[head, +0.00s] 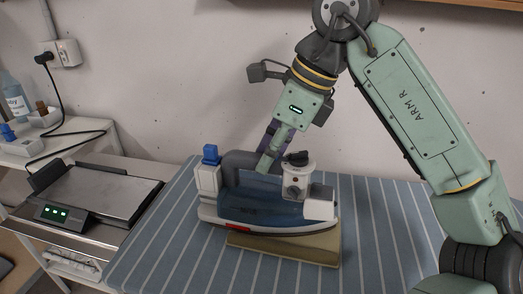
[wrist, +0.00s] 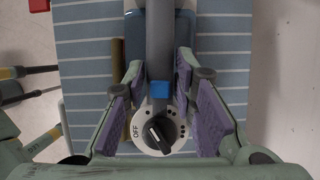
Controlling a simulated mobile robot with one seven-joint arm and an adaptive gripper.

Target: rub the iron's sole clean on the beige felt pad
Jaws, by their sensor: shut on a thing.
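The iron (head: 262,210) has a blue body, white ends, a dark grey handle and a dial. It is upright on or just above the beige felt pad (head: 290,252), and its left end overhangs the pad. I cannot tell whether its sole touches. My gripper (head: 268,160) comes from above and is shut on the iron's handle. In the wrist view, the purple-lined fingers of my gripper (wrist: 158,80) flank the grey handle of the iron (wrist: 159,45); the dial with "OFF" sits nearer. A narrow strip of the felt pad (wrist: 118,60) shows there. The sole is hidden.
The pad lies on a blue striped board (head: 165,245), with free cloth on both sides. A flat metal plate device (head: 100,193) with green lights stands at the left. A bottle (head: 14,97) and a white shelf (head: 60,148) are behind it. A wall closes the back.

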